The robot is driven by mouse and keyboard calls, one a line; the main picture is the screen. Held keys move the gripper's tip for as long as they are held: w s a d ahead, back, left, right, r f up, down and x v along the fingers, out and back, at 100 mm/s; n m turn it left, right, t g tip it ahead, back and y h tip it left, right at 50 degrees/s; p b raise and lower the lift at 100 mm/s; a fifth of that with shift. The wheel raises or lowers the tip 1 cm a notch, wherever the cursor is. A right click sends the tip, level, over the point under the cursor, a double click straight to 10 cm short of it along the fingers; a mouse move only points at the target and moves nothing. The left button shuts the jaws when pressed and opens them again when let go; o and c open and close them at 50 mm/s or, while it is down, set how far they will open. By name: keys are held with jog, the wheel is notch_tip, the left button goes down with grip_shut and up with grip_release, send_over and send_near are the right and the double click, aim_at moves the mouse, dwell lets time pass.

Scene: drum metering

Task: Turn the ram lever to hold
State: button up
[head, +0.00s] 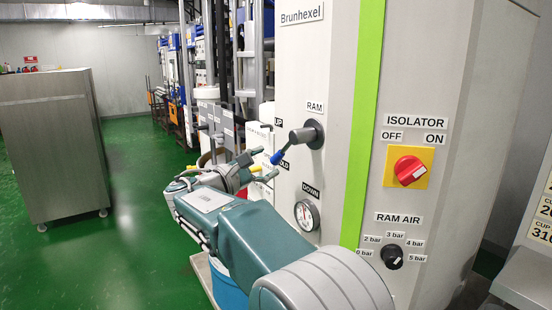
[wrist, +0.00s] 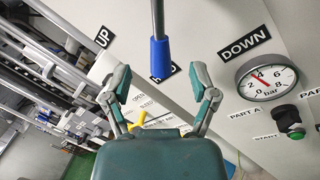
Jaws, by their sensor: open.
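The ram lever has a dark hub (head: 315,133) on the light machine panel and a blue grip (head: 277,157) at its free end. In the wrist view the blue grip (wrist: 160,58) hangs in front of the HOLD label (wrist: 174,70), partly covering it, between the UP label (wrist: 103,37) and the DOWN label (wrist: 245,44). My gripper (head: 263,166) is just left of the grip in the head view. In the wrist view my gripper (wrist: 160,82) is open, its fingers either side of the grip's line, with visible gaps and no contact.
A pressure gauge (head: 307,215) sits below the lever, with a green button (wrist: 296,134) near it. A yellow handle (wrist: 138,121) shows beyond my gripper. A red isolator knob (head: 409,170) and ram air knob (head: 392,257) are to the right.

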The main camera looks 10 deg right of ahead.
jog(key=v, duration=0.7)
jog(key=shift+s+a+f, duration=0.15)
jog(key=shift+a, duration=0.2)
jog(key=s+d+f+m+g+y, duration=0.3)
jog(key=s+d+f+y, duration=0.1)
jog(key=s+d, duration=0.35)
jog(key=s+d+f+m+g+y, duration=0.2)
jog(key=s+d+f+y, duration=0.2)
jog(key=s+d, duration=0.35)
jog(key=s+a+f+m+y, duration=0.1)
jog(key=s+f+m+y, duration=0.3)
jog(key=s, duration=0.4)
jog(key=s+a+f+m+y, duration=0.1)
jog(key=s+f+m+y, duration=0.4)
jog(key=s, duration=0.3)
jog(key=shift+s+a+f+m+t, duration=0.25)
jog(key=shift+f+m+t, duration=0.15)
jog(key=shift+f+m, duration=0.35)
jog(key=shift+o, duration=0.3)
jog(key=shift+f, duration=0.1)
